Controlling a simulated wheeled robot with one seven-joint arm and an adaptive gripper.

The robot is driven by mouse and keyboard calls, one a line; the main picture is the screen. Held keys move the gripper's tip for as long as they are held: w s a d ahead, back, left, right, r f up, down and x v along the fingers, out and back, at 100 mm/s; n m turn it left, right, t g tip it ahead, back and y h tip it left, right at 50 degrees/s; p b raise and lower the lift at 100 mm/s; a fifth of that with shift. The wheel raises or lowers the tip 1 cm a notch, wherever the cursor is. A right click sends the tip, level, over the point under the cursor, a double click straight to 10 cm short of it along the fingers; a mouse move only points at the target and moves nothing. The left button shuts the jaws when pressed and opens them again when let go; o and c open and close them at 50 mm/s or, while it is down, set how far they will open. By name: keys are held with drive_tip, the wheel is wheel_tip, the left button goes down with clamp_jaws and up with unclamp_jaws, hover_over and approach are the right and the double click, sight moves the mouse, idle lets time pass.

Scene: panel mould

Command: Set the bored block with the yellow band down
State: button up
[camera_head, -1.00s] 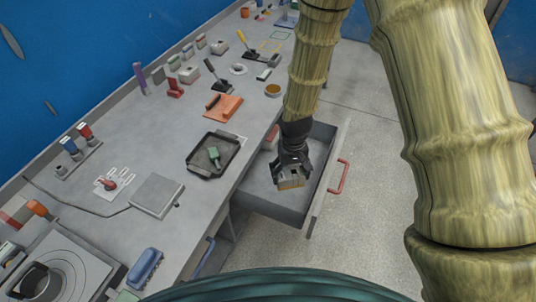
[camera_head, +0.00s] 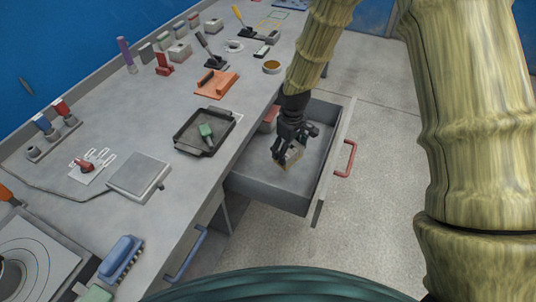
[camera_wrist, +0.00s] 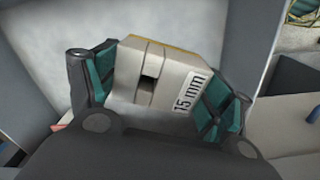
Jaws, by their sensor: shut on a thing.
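My gripper (camera_head: 288,150) is shut on the bored block (camera_head: 290,157), inside the outline of the open drawer (camera_head: 267,200). In the wrist view the block (camera_wrist: 162,80) is pale beige with a dark square opening, a "15 mm" label and a thin yellow band along its far edge. The fingers (camera_wrist: 160,92) with green pads press on its two sides. The block looks tilted in the head view. I cannot tell whether its underside touches the drawer floor.
The drawer has a red handle (camera_head: 346,158) and a reddish item (camera_head: 269,119) at its back left corner. Bare drawer floor lies around the block. The bench beside it bears a black tray (camera_head: 184,147) with a green item, an orange board (camera_head: 216,85) and a grey plate (camera_head: 138,175).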

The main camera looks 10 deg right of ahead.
drive_tip(key=shift+f+p, duration=0.85)
drive_tip(key=shift+f, duration=4.15)
drive_tip(key=o, duration=1.2)
drive_tip(key=shift+f, duration=0.1)
drive_tip(key=shift+c, duration=0.2)
drive_tip(key=shift+r+b, duration=1.05)
drive_tip(key=shift+r, duration=5.1)
